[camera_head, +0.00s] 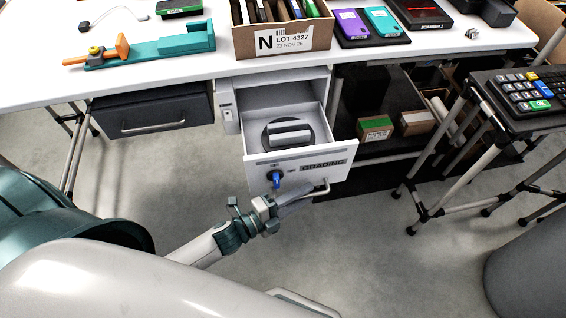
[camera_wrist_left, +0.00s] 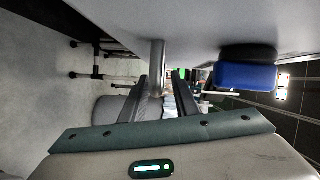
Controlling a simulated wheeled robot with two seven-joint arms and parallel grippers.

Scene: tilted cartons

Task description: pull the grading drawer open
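The white grading drawer (camera_head: 298,163) is pulled part way out under the table in the head view. Its front carries a GRADING label, a blue key in a lock (camera_head: 277,179) and a bar handle (camera_head: 322,187). A grey object with a dark round base lies inside. My left gripper (camera_head: 291,203) is at the handle, one finger on each side of the bar. In the left wrist view the metal handle (camera_wrist_left: 157,62) runs between the fingers (camera_wrist_left: 160,92), close against them. The blue key head (camera_wrist_left: 247,76) shows to the right. My right gripper is not in view.
A dark closed drawer (camera_head: 153,112) hangs to the left. A shelf with small cartons (camera_head: 375,129) is to the right. The white tabletop (camera_head: 120,30) holds a carton and devices. A keypad stand (camera_head: 500,115) is at the right. Floor in front of the drawer is clear.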

